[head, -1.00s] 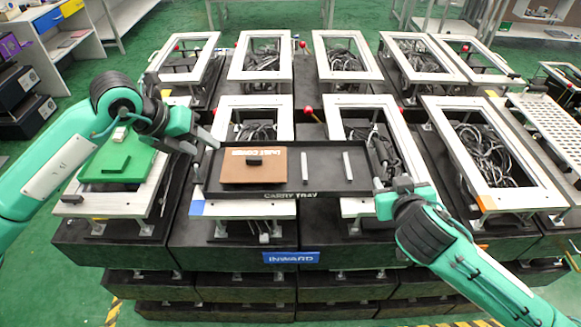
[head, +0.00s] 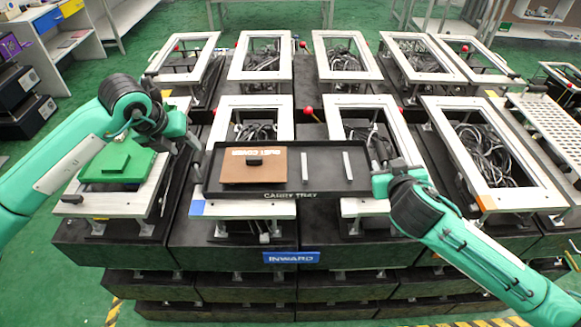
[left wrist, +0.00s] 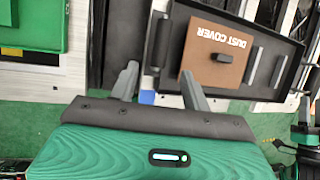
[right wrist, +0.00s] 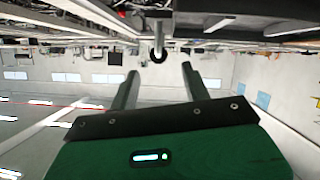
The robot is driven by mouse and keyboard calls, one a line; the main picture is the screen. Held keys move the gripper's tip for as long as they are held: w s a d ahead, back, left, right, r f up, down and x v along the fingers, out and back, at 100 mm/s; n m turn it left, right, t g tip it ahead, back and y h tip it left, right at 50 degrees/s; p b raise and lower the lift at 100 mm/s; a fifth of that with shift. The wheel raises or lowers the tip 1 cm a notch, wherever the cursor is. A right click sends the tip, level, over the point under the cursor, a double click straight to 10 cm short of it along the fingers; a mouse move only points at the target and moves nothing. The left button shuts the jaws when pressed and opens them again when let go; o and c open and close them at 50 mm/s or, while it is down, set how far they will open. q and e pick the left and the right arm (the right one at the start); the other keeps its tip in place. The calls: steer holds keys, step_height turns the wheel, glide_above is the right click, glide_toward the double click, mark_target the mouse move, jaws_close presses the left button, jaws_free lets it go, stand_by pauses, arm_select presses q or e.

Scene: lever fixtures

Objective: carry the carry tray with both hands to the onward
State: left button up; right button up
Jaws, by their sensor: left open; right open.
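The black carry tray (head: 270,193) lies level across two white frames at the centre front. It holds a brown dust cover (head: 240,172) and two upright grey bars. My left gripper (head: 196,158) is open at the tray's left end. In the left wrist view, the tray's dark end handle (left wrist: 158,42) stands just ahead of and between its fingers. My right gripper (head: 376,180) is open at the tray's right end. In the right wrist view, a dark rounded handle end (right wrist: 158,54) shows between its fingers, apart from them. No place marked onward is readable.
A blue INWARD label (head: 291,257) is on the front of the black stand below the tray. A green block (head: 118,160) sits on the left frame. Several white frames with cables stand around, with red-knobbed levers (head: 308,111) behind the tray.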

mark_target(196, 156)
arm_select(q)
steer(key=x, duration=0.8)
steer(key=shift+w+f, duration=0.15)
steer(key=shift+f, duration=0.05)
arm_select(e)
steer(key=x, duration=0.8)
steer(key=shift+w+f, duration=0.1)
steer(key=shift+w, duration=0.15)
arm_select(q)
jaws_close()
arm_select(e)
jaws_close()
